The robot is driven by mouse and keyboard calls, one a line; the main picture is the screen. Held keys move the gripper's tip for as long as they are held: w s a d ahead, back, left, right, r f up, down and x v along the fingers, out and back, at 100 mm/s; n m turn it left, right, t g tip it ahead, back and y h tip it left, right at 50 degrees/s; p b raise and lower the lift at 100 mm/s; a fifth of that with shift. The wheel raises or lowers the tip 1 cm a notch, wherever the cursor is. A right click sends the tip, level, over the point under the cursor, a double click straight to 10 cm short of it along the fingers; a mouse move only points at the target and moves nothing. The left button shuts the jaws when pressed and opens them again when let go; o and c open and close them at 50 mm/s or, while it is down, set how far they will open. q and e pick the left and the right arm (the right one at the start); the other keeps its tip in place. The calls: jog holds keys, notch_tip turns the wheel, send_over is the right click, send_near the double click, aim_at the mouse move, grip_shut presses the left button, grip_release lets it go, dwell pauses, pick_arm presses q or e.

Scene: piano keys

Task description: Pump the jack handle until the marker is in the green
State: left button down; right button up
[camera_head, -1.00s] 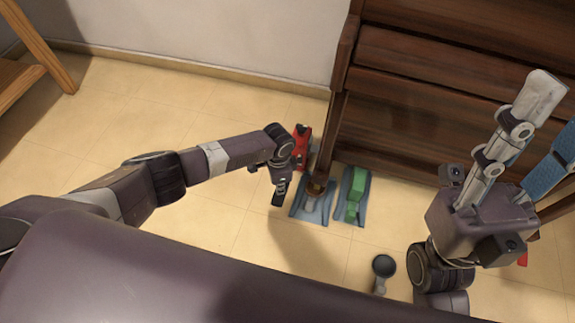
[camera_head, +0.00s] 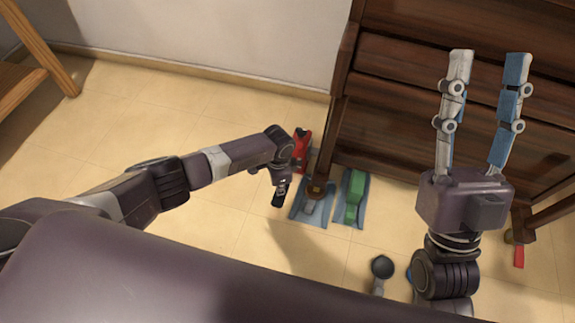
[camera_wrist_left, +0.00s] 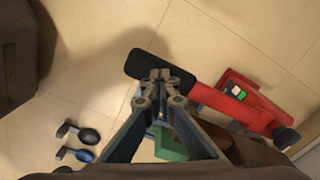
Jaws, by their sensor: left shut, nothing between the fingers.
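The red jack (camera_head: 302,148) stands on the floor by the piano's left leg, partly hidden by my left wrist in the head view. In the left wrist view the red jack body (camera_wrist_left: 258,110) has a small window with green and white in it (camera_wrist_left: 238,92); the marker's exact position is too small to tell. Its red handle (camera_wrist_left: 212,98) ends in a black grip (camera_wrist_left: 145,62). My left gripper (camera_wrist_left: 160,76) is shut and empty, its tips over the black grip; contact is unclear. My right gripper (camera_head: 488,62) is open and empty, raised before the piano.
The dark wooden piano (camera_head: 400,90) fills the back right. A green block (camera_head: 354,195) on a blue base and another blue base (camera_head: 311,208) lie by its leg. A dark round caster cup (camera_head: 383,267) is nearer. Tiled floor left of the jack is clear.

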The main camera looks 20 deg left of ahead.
pick_arm(q)
notch_tip(320, 180, up, 2)
jog(key=shift+s+r+p, duration=0.15)
jog(key=shift+p, duration=0.95)
jog(key=shift+r+p, duration=1.05)
pick_arm(e)
jog(key=w+f+g+h, duration=0.1)
jog(key=w+f+g, duration=0.1)
jog(key=f+g, duration=0.2)
jog(key=w+f+g+h, duration=0.1)
jog(key=w+f+g, duration=0.2)
jog(key=f, duration=0.7)
jog(key=w+f+g+h, duration=0.2)
jog(key=w+f+g, duration=0.1)
jog(key=f+g, duration=0.2)
notch_tip(320, 180, down, 2)
jog(key=shift+d+f, duration=0.25)
jog(key=shift+d, duration=0.1)
